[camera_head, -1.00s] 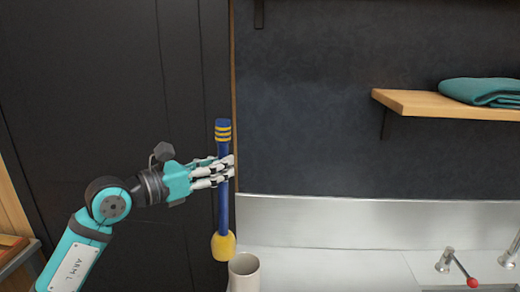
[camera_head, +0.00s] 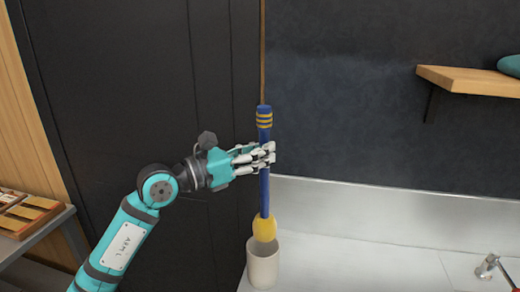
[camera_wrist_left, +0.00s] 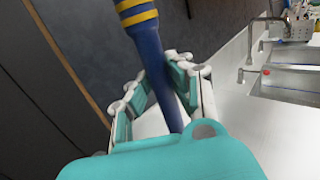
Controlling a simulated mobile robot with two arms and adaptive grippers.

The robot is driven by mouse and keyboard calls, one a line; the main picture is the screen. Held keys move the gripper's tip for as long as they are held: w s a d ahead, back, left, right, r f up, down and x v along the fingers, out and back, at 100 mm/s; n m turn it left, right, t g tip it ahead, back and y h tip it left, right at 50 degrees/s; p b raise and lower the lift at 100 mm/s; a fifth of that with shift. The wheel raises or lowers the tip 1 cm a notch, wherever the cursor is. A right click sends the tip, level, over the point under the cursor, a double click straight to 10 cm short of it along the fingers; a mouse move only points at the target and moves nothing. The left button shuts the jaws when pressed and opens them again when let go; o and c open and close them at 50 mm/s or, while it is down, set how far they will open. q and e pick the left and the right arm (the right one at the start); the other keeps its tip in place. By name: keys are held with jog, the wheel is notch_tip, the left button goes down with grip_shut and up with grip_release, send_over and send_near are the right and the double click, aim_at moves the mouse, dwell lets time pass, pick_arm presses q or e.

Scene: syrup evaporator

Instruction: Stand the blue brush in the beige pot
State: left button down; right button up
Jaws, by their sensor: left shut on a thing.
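The blue brush (camera_head: 264,190) has yellow bands near its top and a yellow head at its lower end. My left gripper (camera_head: 264,156) is shut on its handle, and the brush hangs upright, head down. The beige pot (camera_head: 262,270) stands on the counter directly below the brush. The yellow head is at the pot's rim in the head view; I cannot tell whether its tip is inside the opening. In the left wrist view the blue handle (camera_wrist_left: 150,52) runs between the fingers (camera_wrist_left: 160,95); the pot is not clearly visible there. My right gripper is not in view.
The steel counter (camera_head: 370,262) is clear right of the pot, up to a tap (camera_head: 487,265). A wooden shelf (camera_head: 470,80) is on the dark wall at right. A side table with wooden boxes (camera_head: 28,213) stands at the left.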

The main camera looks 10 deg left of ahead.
pick_arm(q)
notch_tip(320, 180, down, 4)
jog(key=b, duration=0.2)
jog(key=shift+r+b, duration=0.1)
jog(key=shift+b, duration=0.2)
notch_tip(320, 180, down, 5)
jog(key=b, duration=0.3)
jog(key=shift+r+b, duration=0.1)
jog(key=shift+b, duration=0.25)
jog(key=shift+f+b, duration=0.75)
jog(key=shift+f, duration=0.25)
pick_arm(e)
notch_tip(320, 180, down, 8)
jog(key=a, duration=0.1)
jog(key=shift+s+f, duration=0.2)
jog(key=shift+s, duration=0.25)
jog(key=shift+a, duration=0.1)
